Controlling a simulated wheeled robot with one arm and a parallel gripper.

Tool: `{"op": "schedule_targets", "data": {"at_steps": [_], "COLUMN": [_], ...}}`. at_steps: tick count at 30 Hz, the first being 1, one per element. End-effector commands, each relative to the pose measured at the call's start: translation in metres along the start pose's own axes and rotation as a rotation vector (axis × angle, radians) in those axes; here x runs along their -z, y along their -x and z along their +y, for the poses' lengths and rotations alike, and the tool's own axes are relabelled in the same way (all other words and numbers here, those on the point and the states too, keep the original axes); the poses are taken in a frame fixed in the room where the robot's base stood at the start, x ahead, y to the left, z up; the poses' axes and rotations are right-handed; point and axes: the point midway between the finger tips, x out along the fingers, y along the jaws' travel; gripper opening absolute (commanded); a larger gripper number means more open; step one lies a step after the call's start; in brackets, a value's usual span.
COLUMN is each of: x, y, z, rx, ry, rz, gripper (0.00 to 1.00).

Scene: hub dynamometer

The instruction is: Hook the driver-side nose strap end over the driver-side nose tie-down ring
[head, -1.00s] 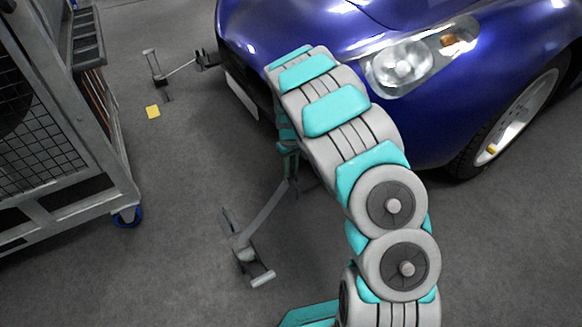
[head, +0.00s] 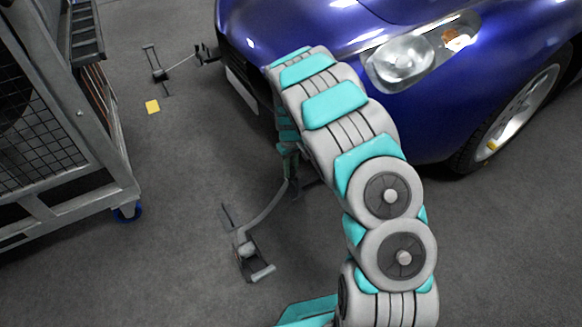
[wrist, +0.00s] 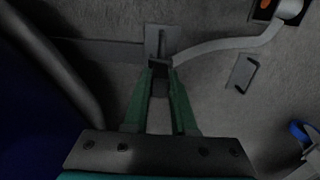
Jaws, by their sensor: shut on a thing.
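In the wrist view my gripper (wrist: 160,86) is shut on the dark driver-side nose strap end (wrist: 160,66). The pale strap (wrist: 222,43) curves away right to its floor anchor (wrist: 288,9). A grey upright plate (wrist: 161,40), seemingly the driver-side nose tie-down ring, stands at the end of a bar just beyond my fingertips. Whether the strap end touches or encircles it, I cannot tell. In the head view the strap (head: 267,212) bows from its floor anchor (head: 247,250) up to my gripper (head: 289,160), which my arm partly covers.
The blue car (head: 440,110) stands at the right, and its dark nose edge fills the wrist view's left. A metal cage cart (head: 60,170) stands at the left. Another strap (head: 180,64) runs to the car's far nose side.

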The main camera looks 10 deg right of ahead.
Motion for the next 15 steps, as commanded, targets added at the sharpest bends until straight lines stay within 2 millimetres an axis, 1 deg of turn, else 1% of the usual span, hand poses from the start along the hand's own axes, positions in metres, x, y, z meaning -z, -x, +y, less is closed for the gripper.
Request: {"op": "schedule_targets", "data": {"at_steps": [3,4,12,15], "x": [0.0002,0.0002,0.0002,0.0002], "y": [0.0004,0.0004,0.0002,0.0002], "z": [0.0001,0.0001,0.0001,0.0001], "rx": [0.000,0.000,0.000,0.000], "ry": [0.000,0.000,0.000,0.000], "rz": [0.001,0.001,0.001,0.001], "gripper": [0.00,0.28,0.58,0.60]}}
